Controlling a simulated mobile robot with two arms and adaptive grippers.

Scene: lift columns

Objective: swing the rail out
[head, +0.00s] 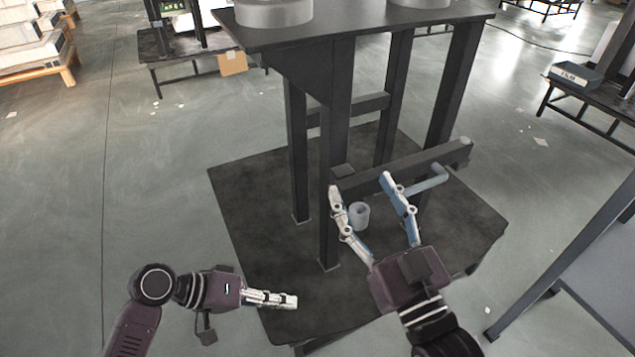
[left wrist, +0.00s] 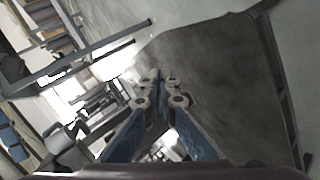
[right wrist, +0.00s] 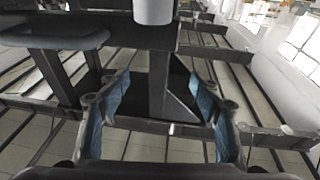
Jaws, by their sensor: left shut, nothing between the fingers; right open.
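A rounded grey bar, likely the handle, shows in the right wrist view (right wrist: 55,37). My left gripper (head: 292,300) is shut and empty, apart from the rail, low at the stand's front left.
A grey cylinder (head: 359,215) shows between the right fingers in the head view. The stand has dark legs (head: 330,225), a base plate (head: 255,190) and a top (head: 350,22) carrying grey round parts.

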